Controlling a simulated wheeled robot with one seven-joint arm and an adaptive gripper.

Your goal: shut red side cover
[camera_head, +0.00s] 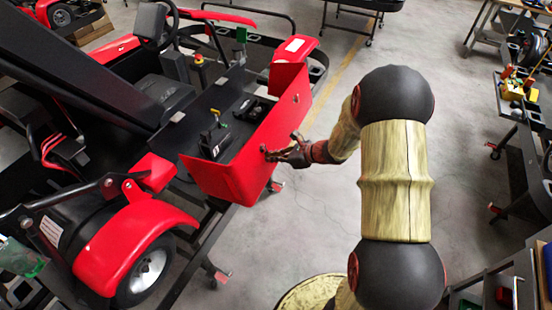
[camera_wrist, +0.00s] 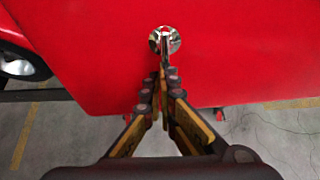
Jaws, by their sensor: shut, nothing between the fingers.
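The red side cover (camera_head: 246,158) is a long panel on the near side of the kart. It stands away from the kart body, with dark parts visible behind it. My gripper (camera_head: 268,154) is at the outer face of the cover, near its lower middle. In the wrist view the cover (camera_wrist: 200,65) fills most of the upper picture. A shiny round metal fastener (camera_wrist: 165,41) sits on its face. My gripper's fingers (camera_wrist: 163,72) are shut and empty, with their tips at the lower edge of this fastener. I cannot tell whether they touch it.
The kart's red fender (camera_head: 130,240) and wheel (camera_head: 148,270) are at the lower left. A dark cart with tools (camera_head: 520,110) stands at the right. Grey floor (camera_head: 310,215) is open between the kart and the right-hand carts.

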